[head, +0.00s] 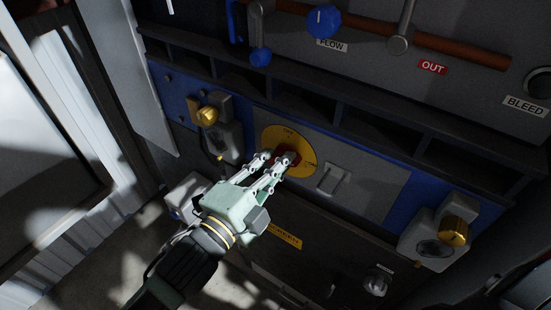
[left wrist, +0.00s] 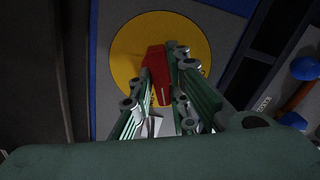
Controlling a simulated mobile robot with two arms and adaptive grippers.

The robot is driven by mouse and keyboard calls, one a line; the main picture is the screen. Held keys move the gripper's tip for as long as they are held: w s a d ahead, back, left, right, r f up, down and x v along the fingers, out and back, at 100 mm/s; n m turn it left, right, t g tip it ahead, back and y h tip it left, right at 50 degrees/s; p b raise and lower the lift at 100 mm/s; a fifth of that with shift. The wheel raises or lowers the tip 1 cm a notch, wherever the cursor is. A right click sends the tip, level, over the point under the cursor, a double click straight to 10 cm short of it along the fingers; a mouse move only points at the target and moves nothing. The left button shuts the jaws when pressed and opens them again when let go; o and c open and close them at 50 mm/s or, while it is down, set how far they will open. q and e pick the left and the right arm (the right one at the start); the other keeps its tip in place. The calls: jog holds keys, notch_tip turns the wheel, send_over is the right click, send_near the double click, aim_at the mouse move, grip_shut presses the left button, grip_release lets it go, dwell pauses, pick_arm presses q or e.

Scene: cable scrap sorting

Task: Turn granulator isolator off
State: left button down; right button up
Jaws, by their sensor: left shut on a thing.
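The granulator isolator is a red rotary handle (head: 286,158) on a round yellow plate (head: 301,143), set in a grey panel. My left gripper (head: 278,163) reaches up to it from the lower left, with its fingers closed on the red handle. In the left wrist view the red handle (left wrist: 157,72) stands out from the yellow plate (left wrist: 128,55), between the fingers of the left gripper (left wrist: 168,85). The fingers hide part of the handle and of the plate's lettering. My right gripper is in neither view.
A white switch (head: 333,179) sits right of the yellow plate. Brass knobs flank the panel at left (head: 207,116) and right (head: 454,231). Above are a dark shelf ledge, a copper-coloured pipe (head: 450,47) and a blue FLOW knob (head: 323,21). A pale open door (head: 118,65) stands at left.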

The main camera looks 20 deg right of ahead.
pick_arm(q)
jog(key=shift+n+p, duration=3.9)
jog(key=shift+n, duration=3.1)
jog(key=c, duration=1.7)
grip_release()
